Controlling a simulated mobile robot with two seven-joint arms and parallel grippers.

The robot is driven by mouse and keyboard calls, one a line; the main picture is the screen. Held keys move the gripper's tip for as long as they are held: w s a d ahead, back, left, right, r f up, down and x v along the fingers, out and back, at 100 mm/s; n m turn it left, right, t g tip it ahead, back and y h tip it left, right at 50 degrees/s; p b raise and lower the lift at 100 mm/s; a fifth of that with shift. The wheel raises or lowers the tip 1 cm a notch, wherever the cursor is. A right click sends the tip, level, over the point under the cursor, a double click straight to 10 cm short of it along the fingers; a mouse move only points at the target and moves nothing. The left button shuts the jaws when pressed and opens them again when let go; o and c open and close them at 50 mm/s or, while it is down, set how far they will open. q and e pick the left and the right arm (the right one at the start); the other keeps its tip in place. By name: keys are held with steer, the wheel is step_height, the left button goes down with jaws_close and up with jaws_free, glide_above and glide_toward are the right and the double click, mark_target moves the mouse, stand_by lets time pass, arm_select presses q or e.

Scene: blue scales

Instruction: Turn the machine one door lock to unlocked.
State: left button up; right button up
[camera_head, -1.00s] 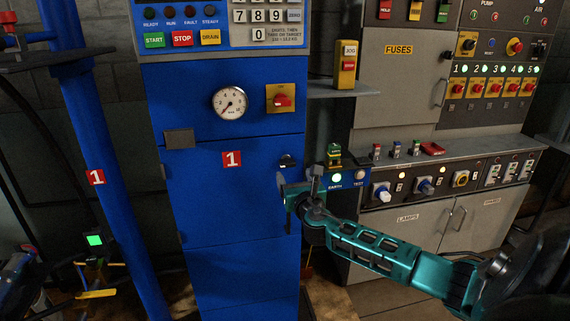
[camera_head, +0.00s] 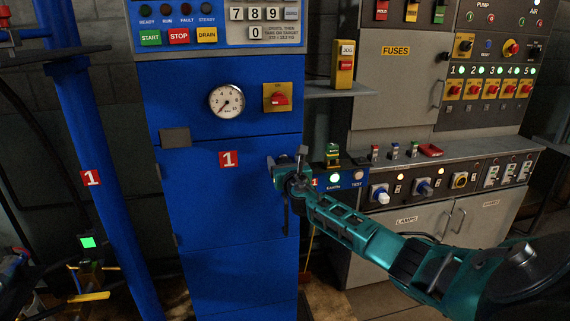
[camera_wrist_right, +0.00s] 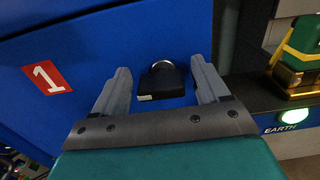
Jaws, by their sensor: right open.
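The machine one door lock (camera_wrist_right: 163,82) is a small black knob with a silver ring behind it, on the blue door (camera_head: 225,205). In the right wrist view it sits between the two grey fingers of my right gripper (camera_wrist_right: 160,72), with gaps on both sides. The fingers are open and hold nothing. In the head view my teal right gripper (camera_head: 284,166) is at the right edge of the door and hides the lock. A pale mark shows on the knob's lower left. My left gripper is not in view.
A red-on-yellow switch (camera_head: 277,98) and a round gauge (camera_head: 227,102) are above on the blue cabinet. A grey bench with a green-and-yellow block (camera_wrist_right: 300,45) and a lit EARTH lamp (camera_head: 334,177) stands close on the right. A blue post (camera_head: 95,150) is at left.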

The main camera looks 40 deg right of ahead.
steer(key=shift+c, duration=0.3)
steer(key=c, duration=0.9)
